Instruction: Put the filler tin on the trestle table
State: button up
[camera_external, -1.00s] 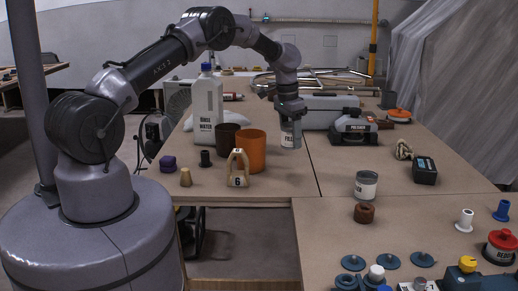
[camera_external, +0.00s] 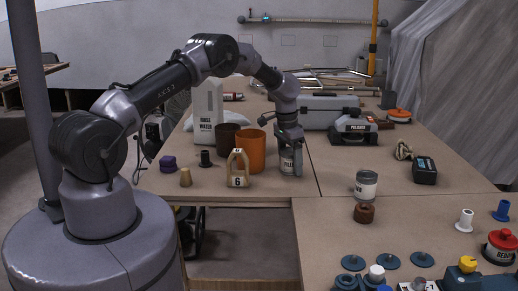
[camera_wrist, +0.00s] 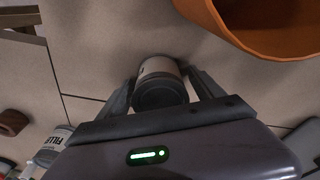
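My gripper (camera_external: 290,172) points down on the left-hand brown tabletop (camera_external: 250,195), beside the orange cup. Its fingers are closed around a pale tin with a dark lid (camera_wrist: 160,82), whose partly covered label shows letters like "FILL" in the external view (camera_external: 287,163). The tin is upright, low at the table surface; I cannot tell whether its base touches. A second similar grey tin, lettered like "FILL" (camera_wrist: 50,147), stands to the right in the external view (camera_external: 366,187), near a brown ring. I cannot tell which surface is the trestle table.
An orange cup (camera_external: 252,152), a dark brown cup (camera_external: 226,137), a rinse water bottle (camera_external: 207,108) and a tan number 6 marker (camera_external: 238,168) stand left of my gripper. The front right top holds several blue discs.

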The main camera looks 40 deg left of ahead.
jog(key=s+r+p, duration=0.1)
jog(key=s+r, duration=0.3)
jog(key=r, duration=0.6)
jog(key=s+d+r+t+y+p, duration=0.15)
jog(key=s+r, duration=0.25)
jog(key=r, duration=0.5)
jog(key=s+r+h+p, duration=0.15)
jog(key=s+r, duration=0.25)
jog(key=r, duration=0.6)
jog(key=s+d+r+t+y, duration=0.1)
jog(key=s+r, duration=0.2)
jog(key=s, duration=0.7)
jog(key=s+r+t+y, duration=0.1)
jog(key=s+r, duration=0.3)
jog(key=s, duration=0.7)
jog(key=s+f, duration=0.3)
jog(key=s, duration=0.5)
jog(key=shift+f+m+t, duration=0.3)
jog(key=shift+m+t, duration=0.1)
jog(key=shift+t, duration=0.05)
